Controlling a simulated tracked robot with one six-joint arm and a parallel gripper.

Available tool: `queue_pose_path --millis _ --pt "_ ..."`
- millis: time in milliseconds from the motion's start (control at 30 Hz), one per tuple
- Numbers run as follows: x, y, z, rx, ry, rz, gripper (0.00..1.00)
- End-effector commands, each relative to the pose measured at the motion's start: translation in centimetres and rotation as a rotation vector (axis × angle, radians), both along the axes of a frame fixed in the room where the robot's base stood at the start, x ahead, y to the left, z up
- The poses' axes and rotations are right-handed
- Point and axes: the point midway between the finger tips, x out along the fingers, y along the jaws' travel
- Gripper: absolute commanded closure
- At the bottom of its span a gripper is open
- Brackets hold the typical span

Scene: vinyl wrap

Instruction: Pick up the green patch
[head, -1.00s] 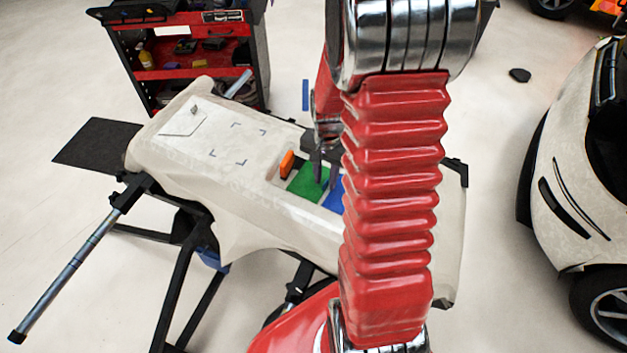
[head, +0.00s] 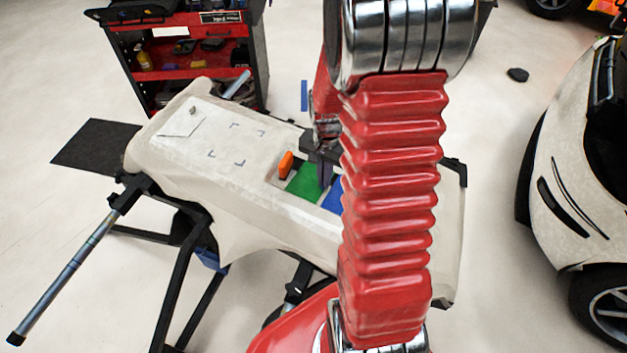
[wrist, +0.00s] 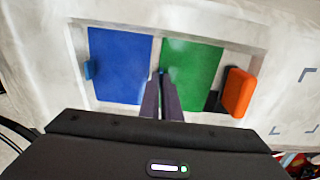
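The green patch (head: 304,183) lies flat in a shallow pale tray on the covered panel. In the wrist view the green patch (wrist: 194,75) is right of the blue patch. My gripper (head: 325,178) points down at the green patch's edge on the blue patch's side. In the wrist view my gripper's fingers (wrist: 160,82) are nearly together at that edge, with a narrow gap between them. They appear closed on the patch's edge or a small tab there; the fingers hide most of the contact.
The blue patch (wrist: 120,66), with a small tab at its left, lies beside the green one in the tray (wrist: 255,62). An orange block (wrist: 238,92) stands at the tray's other end. Corner marks (head: 238,143) are on the clear panel surface. A red tool cart (head: 188,72) stands behind.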

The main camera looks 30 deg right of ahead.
Motion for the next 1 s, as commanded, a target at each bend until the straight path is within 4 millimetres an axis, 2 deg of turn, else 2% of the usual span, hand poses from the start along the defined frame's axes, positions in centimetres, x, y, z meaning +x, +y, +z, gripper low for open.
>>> queue_pose_path --millis 233,367,800,1000 --pt "0.0 0.0 0.4 -0.001 0.0 0.0 1.0" --pt "0.1 0.0 1.5 -0.002 -0.003 0.0 1.0" --pt "0.1 0.0 8.6 -0.002 -0.003 0.0 1.0" --pt "0.0 0.0 10.0 0.0 -0.001 0.0 1.0"
